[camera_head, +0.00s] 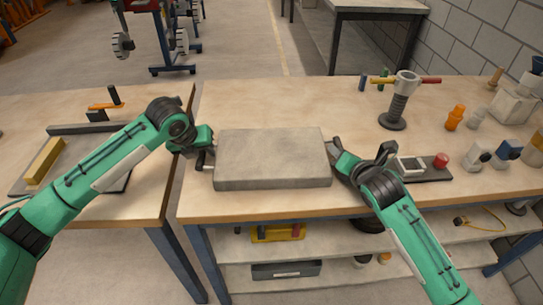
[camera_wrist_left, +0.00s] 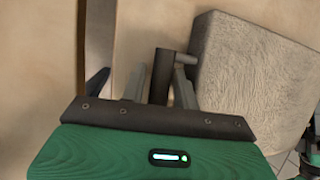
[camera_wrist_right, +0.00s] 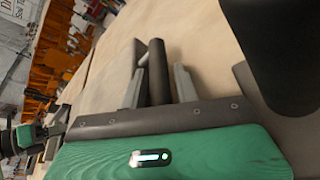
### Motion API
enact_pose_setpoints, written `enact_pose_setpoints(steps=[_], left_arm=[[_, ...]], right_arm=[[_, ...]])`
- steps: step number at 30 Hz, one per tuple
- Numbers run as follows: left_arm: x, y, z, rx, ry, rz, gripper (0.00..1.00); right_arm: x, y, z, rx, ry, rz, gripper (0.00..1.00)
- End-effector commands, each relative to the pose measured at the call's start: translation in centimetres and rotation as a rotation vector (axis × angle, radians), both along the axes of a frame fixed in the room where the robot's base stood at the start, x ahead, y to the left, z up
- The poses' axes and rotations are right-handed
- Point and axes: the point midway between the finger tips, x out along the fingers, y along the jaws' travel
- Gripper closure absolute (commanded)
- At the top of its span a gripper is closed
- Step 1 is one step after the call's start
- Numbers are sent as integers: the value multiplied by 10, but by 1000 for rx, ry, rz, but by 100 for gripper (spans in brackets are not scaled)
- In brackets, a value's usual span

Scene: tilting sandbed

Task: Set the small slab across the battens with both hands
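The grey slab (camera_head: 272,158) lies flat over the right-hand table, with a dark bar handle at each short end. My left gripper (camera_head: 203,158) is at its left end, its fingers either side of the left handle (camera_wrist_left: 162,78), and looks shut on it. My right gripper (camera_head: 337,152) is at the right end in the same way, around the right handle (camera_wrist_right: 157,72). I cannot tell whether the slab touches the table. A yellow bar (camera_head: 43,160), perhaps a batten, lies on a grey board on the left table. My left arm hides part of that board.
A gap separates the left table (camera_head: 140,208) from the right table (camera_head: 240,103). A dark stand (camera_head: 396,108) with a cross-piece, an orange bottle (camera_head: 455,117) and a small tray with a red knob (camera_head: 441,160) are to the right. The tabletop behind the slab is clear.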

Motion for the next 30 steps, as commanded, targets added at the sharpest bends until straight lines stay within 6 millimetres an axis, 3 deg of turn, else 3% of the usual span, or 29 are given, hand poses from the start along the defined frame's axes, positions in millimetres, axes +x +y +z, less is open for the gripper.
enact_pose_setpoints(steps=[2,6,30], left_arm=[[0,0,0,0,0,0,72],[0,0,0,0,0,0,99],[0,0,0,1,0,1,100]], right_arm=[[0,0,0,0,0,0,72],[0,0,0,0,0,0,99],[0,0,0,0,0,0,100]])
